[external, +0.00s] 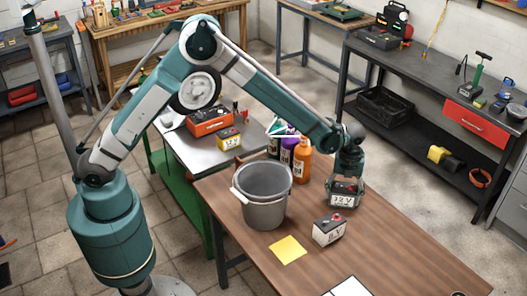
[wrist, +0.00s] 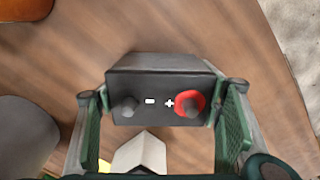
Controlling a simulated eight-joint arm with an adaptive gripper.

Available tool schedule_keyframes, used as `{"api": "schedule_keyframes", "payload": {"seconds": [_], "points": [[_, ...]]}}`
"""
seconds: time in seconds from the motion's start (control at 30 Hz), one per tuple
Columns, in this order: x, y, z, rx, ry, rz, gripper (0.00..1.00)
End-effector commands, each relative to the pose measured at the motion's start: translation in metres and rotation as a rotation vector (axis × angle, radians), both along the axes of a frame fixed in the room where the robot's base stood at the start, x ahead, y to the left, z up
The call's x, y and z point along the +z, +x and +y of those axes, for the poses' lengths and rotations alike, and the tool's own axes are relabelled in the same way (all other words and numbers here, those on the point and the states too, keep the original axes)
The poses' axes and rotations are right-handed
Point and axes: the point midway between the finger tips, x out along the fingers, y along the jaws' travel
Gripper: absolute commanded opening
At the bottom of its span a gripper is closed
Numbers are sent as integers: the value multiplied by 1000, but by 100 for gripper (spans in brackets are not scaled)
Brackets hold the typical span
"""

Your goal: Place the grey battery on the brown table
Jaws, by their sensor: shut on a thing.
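The grey battery (external: 343,198) has a white 12V label and is between the fingers of my gripper (external: 345,184). In the wrist view the battery (wrist: 160,80) shows a dark grey top with a grey minus post and a red-ringed plus post. The green fingers of my gripper (wrist: 160,108) flank it on both sides. The brown table (external: 390,235) lies beneath it, and its wood also shows in the wrist view (wrist: 85,60). The battery is over the table's back right part; I cannot tell whether its base touches the wood.
A grey bucket (external: 265,210), an orange bottle (external: 302,162) and a purple bottle (external: 287,152) stand to the left. A yellow note (external: 288,250) lies in front.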

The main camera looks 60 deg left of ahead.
Motion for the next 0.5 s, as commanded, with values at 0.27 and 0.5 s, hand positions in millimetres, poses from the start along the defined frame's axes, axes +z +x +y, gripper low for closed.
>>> {"api": "schedule_keyframes", "payload": {"seconds": [0.27, 0.5], "points": [[-1, 0, 0, 0, 0, 0, 32], [-2, 0, 0, 0, 0, 0, 78]]}}
